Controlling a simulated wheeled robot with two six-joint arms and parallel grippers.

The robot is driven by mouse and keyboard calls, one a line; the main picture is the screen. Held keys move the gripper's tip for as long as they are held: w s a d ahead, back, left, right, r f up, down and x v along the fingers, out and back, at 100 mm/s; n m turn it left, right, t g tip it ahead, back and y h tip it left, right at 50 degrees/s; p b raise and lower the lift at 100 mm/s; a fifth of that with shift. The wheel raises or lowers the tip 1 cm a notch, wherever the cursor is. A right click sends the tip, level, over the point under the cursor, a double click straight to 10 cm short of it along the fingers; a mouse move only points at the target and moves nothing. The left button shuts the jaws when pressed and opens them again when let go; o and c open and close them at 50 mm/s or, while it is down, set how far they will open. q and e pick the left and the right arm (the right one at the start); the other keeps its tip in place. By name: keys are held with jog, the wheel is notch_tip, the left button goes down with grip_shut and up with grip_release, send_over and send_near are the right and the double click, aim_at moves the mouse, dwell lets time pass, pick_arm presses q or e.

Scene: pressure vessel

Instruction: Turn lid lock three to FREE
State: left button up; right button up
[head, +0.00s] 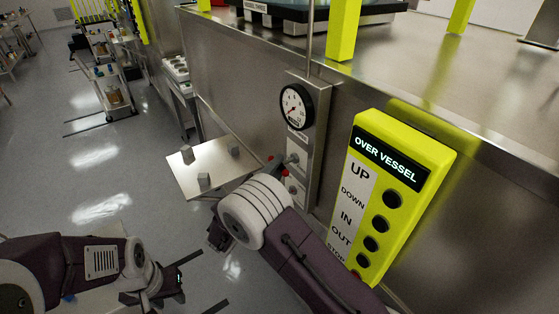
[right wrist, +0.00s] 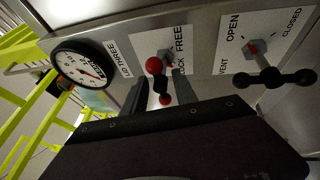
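The lid three lock is a small handle (right wrist: 161,82) with red ball ends on a plate lettered LOCK and FREE (right wrist: 176,48). In the right wrist view it runs roughly up and down, its upper ball near the lettering. My right gripper (right wrist: 162,86) has one dark finger on each side of the handle, with gaps showing; it is open around it. In the head view my right wrist (head: 250,212) largely hides the gripper and lock. My left gripper (head: 203,282) is open and empty, low over the floor, away from the panel.
A gauge (right wrist: 83,64) is beside the lock. The vent valve (right wrist: 266,75), with black ball ends and OPEN and CLOSED lettering, is on the other side. A yellow control box (head: 420,185) juts out right of my right arm. A small metal shelf (head: 205,165) stands left.

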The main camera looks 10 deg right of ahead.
jog(key=shift+w+d, duration=0.25)
jog(key=shift+w, duration=0.1)
jog(key=shift+d, duration=0.1)
grip_shut()
jog(key=shift+r, duration=0.1)
